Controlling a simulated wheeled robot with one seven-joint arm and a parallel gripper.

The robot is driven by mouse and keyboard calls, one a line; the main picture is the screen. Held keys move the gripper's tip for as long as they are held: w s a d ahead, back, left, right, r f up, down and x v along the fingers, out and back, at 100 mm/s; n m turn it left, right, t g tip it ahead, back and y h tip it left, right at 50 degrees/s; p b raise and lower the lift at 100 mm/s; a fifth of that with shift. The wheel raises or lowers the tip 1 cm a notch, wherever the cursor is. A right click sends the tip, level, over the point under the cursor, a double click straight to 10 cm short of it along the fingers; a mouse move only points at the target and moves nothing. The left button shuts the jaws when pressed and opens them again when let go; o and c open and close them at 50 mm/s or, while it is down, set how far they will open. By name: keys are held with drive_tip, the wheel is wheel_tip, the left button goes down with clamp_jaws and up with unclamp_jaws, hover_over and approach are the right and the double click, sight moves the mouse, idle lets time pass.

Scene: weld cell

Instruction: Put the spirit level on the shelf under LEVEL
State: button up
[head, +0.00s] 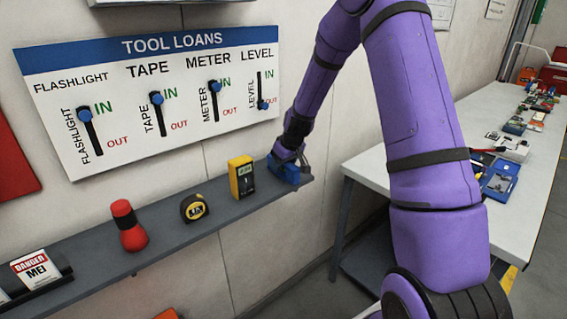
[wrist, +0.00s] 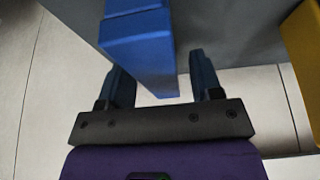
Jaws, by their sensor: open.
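The blue spirit level (head: 284,173) is at the right end of the grey shelf (head: 222,210), below the LEVEL column of the board. It also shows in the wrist view (wrist: 138,45) as a blue block that appears to rest on the shelf. My gripper (head: 297,163) is at that end of the shelf, close to the level. In the wrist view my gripper (wrist: 158,70) has its two fingers apart, with the near end of the level between them. The head view partly hides the level behind my gripper.
The yellow meter (head: 241,177) stands left of the level. The tape (head: 194,208) and red flashlight (head: 129,226) stand farther left. On the TOOL LOANS board (head: 155,95), the LEVEL slider (head: 262,104) is down by OUT; the others are up. A white workbench (head: 420,150) is at right.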

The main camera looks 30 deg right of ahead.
drive_tip(key=s+a+r, duration=0.2)
drive_tip(key=s+r, duration=0.4)
drive_tip(key=r, duration=0.4)
drive_tip(key=s+a+r, duration=0.2)
drive_tip(key=s+r, duration=0.4)
drive_tip(key=r, duration=0.4)
drive_tip(key=s+a+r, duration=0.2)
drive_tip(key=s, duration=0.7)
drive_tip(key=s+a+r+m, duration=0.1)
drive_tip(key=s+a+r, duration=0.1)
drive_tip(key=s, duration=0.7)
drive_tip(key=s+a+r+m, duration=0.1)
drive_tip(key=s+r, duration=0.3)
drive_tip(key=s, duration=0.5)
drive_tip(key=shift+s+a+t+h, duration=0.15)
drive_tip(key=shift+a+t+h, duration=0.25)
